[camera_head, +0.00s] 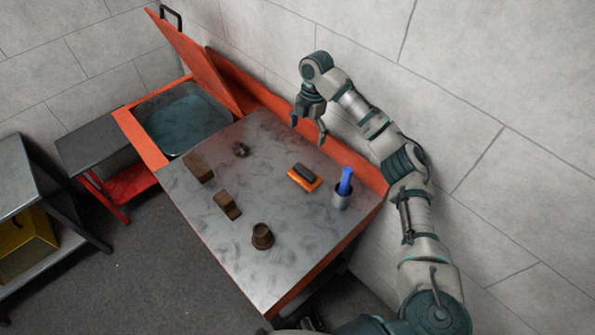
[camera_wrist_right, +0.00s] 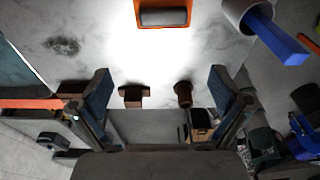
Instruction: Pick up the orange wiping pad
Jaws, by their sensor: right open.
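The orange wiping pad (camera_head: 301,183) lies on the metal tabletop, with a dark grey grip block on its upper face. It also shows at the top edge of the right wrist view (camera_wrist_right: 163,4), where its far end is cut off. My right gripper (camera_head: 308,130) is open and empty. It hangs above the table's back edge, behind the pad and apart from it. Its two spread fingers also show in the right wrist view (camera_wrist_right: 160,78). My left gripper does not show clearly in either view.
A grey cup (camera_head: 340,202) holding a blue object (camera_head: 346,180) stands close right of the pad. Brown blocks (camera_head: 198,167) and a round brown piece (camera_head: 262,236) sit further forward. A sunken basin (camera_head: 185,120) with a raised orange lid (camera_head: 195,60) is at left. The wall rises behind.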

